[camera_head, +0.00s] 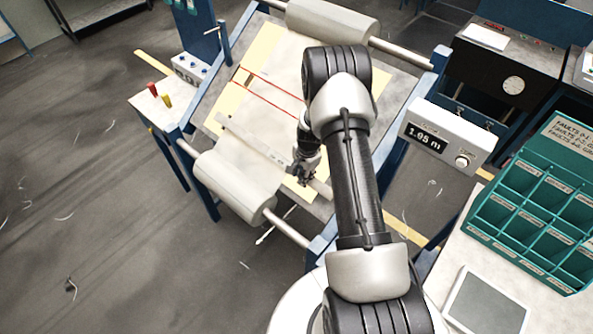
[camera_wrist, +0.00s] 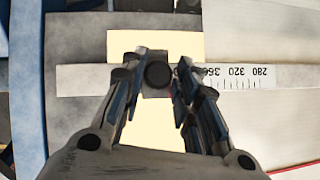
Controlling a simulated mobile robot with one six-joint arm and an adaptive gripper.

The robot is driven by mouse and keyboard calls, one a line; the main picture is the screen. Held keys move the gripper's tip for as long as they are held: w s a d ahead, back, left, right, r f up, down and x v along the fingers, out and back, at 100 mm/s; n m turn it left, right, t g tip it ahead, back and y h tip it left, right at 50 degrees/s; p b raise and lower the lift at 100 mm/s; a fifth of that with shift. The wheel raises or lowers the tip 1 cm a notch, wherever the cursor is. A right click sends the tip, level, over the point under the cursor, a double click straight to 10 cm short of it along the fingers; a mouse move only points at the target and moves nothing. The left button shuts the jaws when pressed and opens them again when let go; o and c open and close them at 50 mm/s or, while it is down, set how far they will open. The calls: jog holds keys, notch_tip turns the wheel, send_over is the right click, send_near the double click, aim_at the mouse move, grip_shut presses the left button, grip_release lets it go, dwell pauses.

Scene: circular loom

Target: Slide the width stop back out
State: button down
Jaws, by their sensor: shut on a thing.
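The width stop (camera_wrist: 156,90) shows in the wrist view as a small grey block with a dark round knob (camera_wrist: 158,75) on top. It sits on a pale rail (camera_wrist: 235,76) with a printed scale; the block is just left of the 360 mark. My gripper (camera_wrist: 155,69) has its two fingers on either side of the knob and is shut on it. In the head view my gripper (camera_head: 304,180) is low over the right part of the rail (camera_head: 250,143), and the stop is hidden by it.
Cream cloth (camera_head: 268,50) lies on the sloped table with red lines (camera_head: 272,93) across it. A large roller (camera_head: 235,185) is at the near edge, another (camera_head: 330,20) at the far edge. A display box (camera_head: 445,137) reading 1.05 m and teal bins (camera_head: 535,210) stand to the right.

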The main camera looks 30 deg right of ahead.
jog(key=shift+s+f, duration=0.15)
jog(key=shift+s, duration=0.25)
jog(key=c, duration=1.7)
grip_release()
jog(key=o, duration=0.4)
jog(key=shift+s+d, duration=0.1)
jog(key=shift+s, duration=0.05)
jog(key=shift+c, duration=0.2)
jog(key=shift+w+r, duration=0.2)
jog(key=shift+r, duration=0.15)
notch_tip(320, 180, up, 11)
jog(key=s, duration=0.1)
jog(key=shift+s+d+r, duration=0.15)
jog(key=shift+s+r, duration=0.05)
jog(key=shift+s, duration=0.15)
